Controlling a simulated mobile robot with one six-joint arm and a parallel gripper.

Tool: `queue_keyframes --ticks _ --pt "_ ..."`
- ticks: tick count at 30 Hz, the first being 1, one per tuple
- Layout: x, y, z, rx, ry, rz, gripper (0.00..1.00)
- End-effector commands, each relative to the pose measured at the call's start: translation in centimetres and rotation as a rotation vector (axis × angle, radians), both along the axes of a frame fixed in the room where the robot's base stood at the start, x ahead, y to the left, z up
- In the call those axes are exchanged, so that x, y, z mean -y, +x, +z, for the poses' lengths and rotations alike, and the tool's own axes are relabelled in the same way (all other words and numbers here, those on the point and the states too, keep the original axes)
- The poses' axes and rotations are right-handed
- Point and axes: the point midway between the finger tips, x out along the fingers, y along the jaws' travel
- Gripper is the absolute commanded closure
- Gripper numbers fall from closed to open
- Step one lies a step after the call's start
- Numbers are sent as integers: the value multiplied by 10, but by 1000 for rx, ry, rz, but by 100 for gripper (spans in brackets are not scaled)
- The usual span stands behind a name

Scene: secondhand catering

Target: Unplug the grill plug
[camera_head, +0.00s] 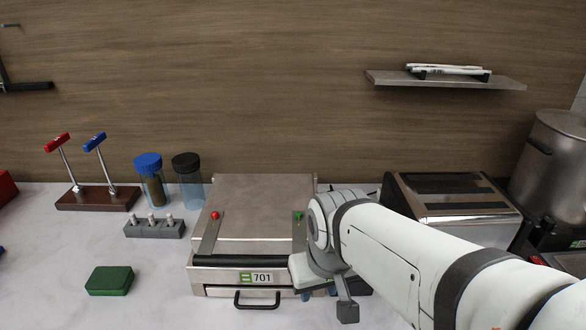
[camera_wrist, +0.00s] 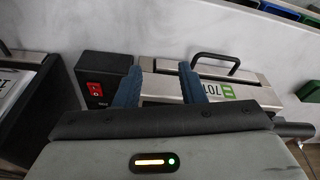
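The grill (camera_head: 250,228) is a flat steel appliance with a hinged lid, a front handle and a "701" label. It sits mid-counter in the head view, and its labelled front shows at the upper right of the wrist view (camera_wrist: 243,92). No grill plug can be made out in either view. My gripper (camera_wrist: 159,80) has two blue fingers set apart, with nothing visible gripped between them. They are over or beside the grill's edge; contact cannot be told. In the head view my arm hides most of the gripper and the grill's right front corner.
A black box with a red switch (camera_wrist: 97,89) is beside the fingers. A steel appliance (camera_head: 450,198) and a pot (camera_head: 552,165) stand right. Two lidded jars, a lever stand (camera_head: 98,196), a grey block (camera_head: 154,228) and a green block (camera_head: 110,281) are left. The front-left counter is mostly clear.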

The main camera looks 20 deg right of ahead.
Motion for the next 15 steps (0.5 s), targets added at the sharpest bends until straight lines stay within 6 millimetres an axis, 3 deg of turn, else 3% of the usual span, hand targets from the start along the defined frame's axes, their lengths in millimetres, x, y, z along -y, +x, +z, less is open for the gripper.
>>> queue_keyframes --ticks 6,9,15 --pt "0 0 0 0 0 0 64" --pt "0 0 3 0 0 -1 55" --pt "0 4 36 -8 3 -14 42"
